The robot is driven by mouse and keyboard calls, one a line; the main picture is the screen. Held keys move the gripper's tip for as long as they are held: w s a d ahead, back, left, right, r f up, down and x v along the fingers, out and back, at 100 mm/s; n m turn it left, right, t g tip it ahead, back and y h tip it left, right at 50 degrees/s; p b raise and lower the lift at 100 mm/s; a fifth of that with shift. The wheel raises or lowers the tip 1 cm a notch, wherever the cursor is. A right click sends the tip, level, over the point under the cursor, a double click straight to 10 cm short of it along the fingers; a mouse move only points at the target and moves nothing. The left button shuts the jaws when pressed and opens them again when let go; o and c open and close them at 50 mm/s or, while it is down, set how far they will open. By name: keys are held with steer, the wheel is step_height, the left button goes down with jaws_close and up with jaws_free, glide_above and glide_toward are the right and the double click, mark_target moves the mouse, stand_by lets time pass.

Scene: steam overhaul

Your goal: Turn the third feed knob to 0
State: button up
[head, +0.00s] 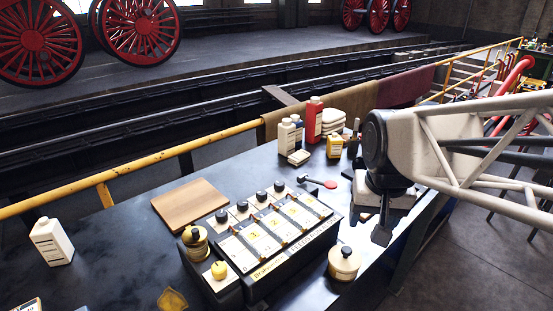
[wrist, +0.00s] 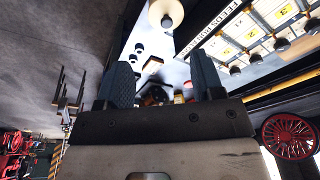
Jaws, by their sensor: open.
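The feed panel (head: 275,255) is a dark sloped box on the table with a row of pale number cards. A row of black round knobs runs along its far edge; the third from the left (head: 262,195) is among them. The digits by that knob are too small to read surely. In the wrist view the panel (wrist: 215,24) is upper right, with its black knobs (wrist: 256,58) below the cards. My gripper (head: 382,234) is right of the panel, above the table's right edge, apart from the knobs. Its two fingers (wrist: 160,82) are spread with nothing held between them.
A cream lidded pot (head: 343,264) stands right of the panel, near my gripper. A red-headed tool (head: 322,183), bottles (head: 287,137) and a red can (head: 314,122) are behind. A yellow rail (head: 140,165) borders the table.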

steer(key=w+a+f+g, duration=0.1)
steer(key=w+a, duration=0.9)
steer(key=w, duration=0.4)
steer(key=m+g, duration=0.1)
steer(key=m, duration=0.1)
glide_above(262, 192)
steer(key=f, duration=0.6)
steer(key=shift+s+d, duration=0.3)
steer(key=shift+d, duration=0.1)
steer(key=shift+w+a+f, duration=0.25)
steer(key=shift+a+f, duration=0.05)
steer(key=shift+a, duration=0.15)
steer(key=shift+f, duration=3.9)
